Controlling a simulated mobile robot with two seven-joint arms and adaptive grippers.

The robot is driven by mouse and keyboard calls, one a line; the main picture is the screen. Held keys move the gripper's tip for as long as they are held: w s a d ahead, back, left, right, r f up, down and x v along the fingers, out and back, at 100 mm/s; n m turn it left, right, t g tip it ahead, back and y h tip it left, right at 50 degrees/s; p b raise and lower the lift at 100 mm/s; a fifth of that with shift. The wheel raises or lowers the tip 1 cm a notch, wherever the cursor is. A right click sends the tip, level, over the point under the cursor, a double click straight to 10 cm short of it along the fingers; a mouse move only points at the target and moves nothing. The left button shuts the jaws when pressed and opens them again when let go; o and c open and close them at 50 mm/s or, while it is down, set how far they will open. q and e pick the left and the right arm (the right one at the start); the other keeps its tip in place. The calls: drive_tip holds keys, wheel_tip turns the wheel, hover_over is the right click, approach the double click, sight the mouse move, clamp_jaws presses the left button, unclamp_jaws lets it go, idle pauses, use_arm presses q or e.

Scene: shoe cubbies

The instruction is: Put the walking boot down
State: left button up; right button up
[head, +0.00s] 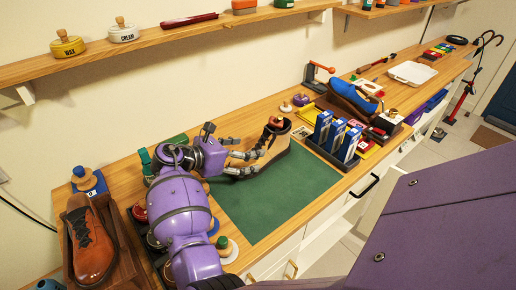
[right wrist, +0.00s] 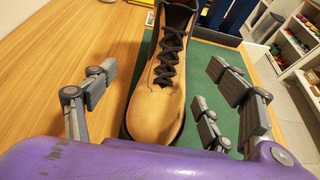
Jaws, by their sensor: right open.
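The tan walking boot (head: 274,150) with a dark collar stands upright on the green mat (head: 285,198) on the wooden bench. In the right wrist view the boot (right wrist: 157,105) shows its toe towards me, with black laces and a dark sole. My right gripper (head: 247,161) is at the boot's toe end. In the right wrist view its open fingers (right wrist: 160,95) are on either side of the boot, with visible gaps. The fingers partly hide the boot in the head view. My left gripper is not in view.
Blue-and-white boxes (head: 336,137) stand in a dark tray just right of the boot. A brown shoe (head: 90,245) is at the lower left. A shelf (head: 165,36) runs above. The mat's front part is clear.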

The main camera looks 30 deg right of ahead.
sight(261, 148)
drive_tip(key=x, duration=0.6)
drive_tip(key=shift+s+d+r, duration=0.25)
drive_tip(key=shift+s, duration=0.1)
drive_tip(key=shift+c, duration=0.6)
drive_tip(key=c, duration=1.5)
